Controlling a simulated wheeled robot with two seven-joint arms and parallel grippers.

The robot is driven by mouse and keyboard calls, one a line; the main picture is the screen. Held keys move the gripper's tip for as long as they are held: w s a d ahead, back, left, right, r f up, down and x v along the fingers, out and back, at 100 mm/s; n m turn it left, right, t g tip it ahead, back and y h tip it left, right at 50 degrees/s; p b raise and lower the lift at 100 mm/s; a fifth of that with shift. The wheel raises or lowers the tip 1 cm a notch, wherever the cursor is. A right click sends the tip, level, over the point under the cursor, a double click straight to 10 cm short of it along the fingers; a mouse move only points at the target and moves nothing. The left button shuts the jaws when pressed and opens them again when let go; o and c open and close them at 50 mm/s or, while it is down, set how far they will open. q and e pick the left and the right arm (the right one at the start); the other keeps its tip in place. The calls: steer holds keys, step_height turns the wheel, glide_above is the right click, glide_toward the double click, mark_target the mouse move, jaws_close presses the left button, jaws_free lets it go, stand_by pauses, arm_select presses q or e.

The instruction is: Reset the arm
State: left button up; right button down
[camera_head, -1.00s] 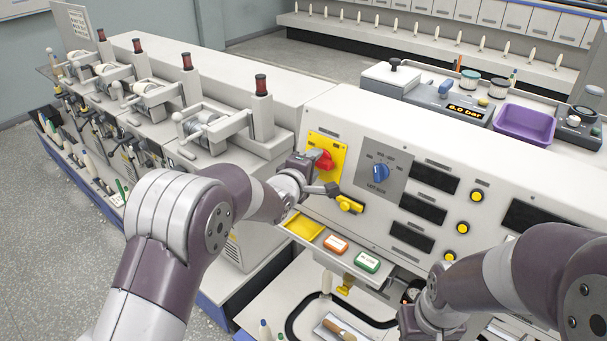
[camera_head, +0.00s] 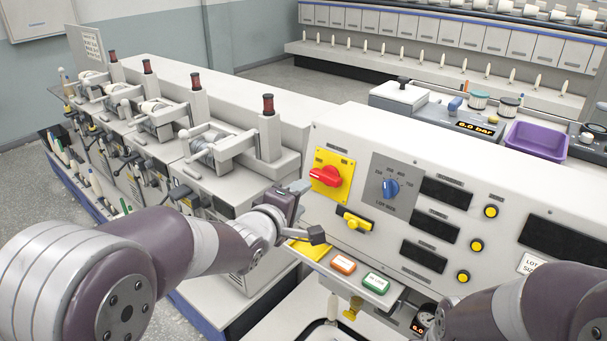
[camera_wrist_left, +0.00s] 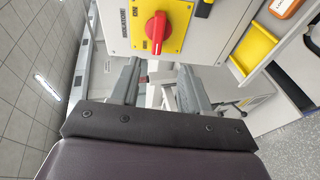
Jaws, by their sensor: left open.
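My left gripper (camera_head: 309,212) is open and empty in the head view, in front of the control panel (camera_head: 330,148). It is below and left of the red rotary knob (camera_head: 326,176) on its yellow plate (camera_head: 342,163), apart from it. The left wrist view shows the two spread fingers (camera_wrist_left: 160,86) with nothing between them; the red knob (camera_wrist_left: 158,27) and its plate marked ISOLATOR and ON lie beyond them. My right arm (camera_head: 540,308) enters at the lower right; its gripper is out of view.
A yellow tray (camera_head: 312,249), an orange button (camera_head: 343,264) and a green button (camera_head: 376,283) sit on the ledge below the panel. A yellow lever (camera_head: 355,220) sticks out nearby. Spinning units with red bobbins (camera_head: 268,104) stand at left.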

arm_select(q)
steer(key=s+a+f+m+g+y, duration=0.2)
steer(key=s+a+f+m+g, duration=0.15)
steer(key=f, duration=0.25)
steer(key=s+a+f+m+g+y, duration=0.2)
steer(key=s+f+m+g, duration=0.1)
steer(key=s+f+m, duration=0.25)
steer(key=s+a+f+m+g, duration=0.1)
steer(key=s+a+f+g, duration=0.1)
steer(key=s, duration=0.3)
steer(key=s+a+f+m+g+y, duration=0.1)
steer(key=s+a+f+g, duration=0.1)
steer(key=s, duration=0.3)
steer(key=s+a+f+m+g, duration=0.1)
steer(key=s+a+f+g, duration=0.1)
steer(key=s, duration=0.4)
steer(key=shift+a+f, duration=0.3)
steer(key=shift+a, duration=0.55)
steer(key=shift+s, duration=0.1)
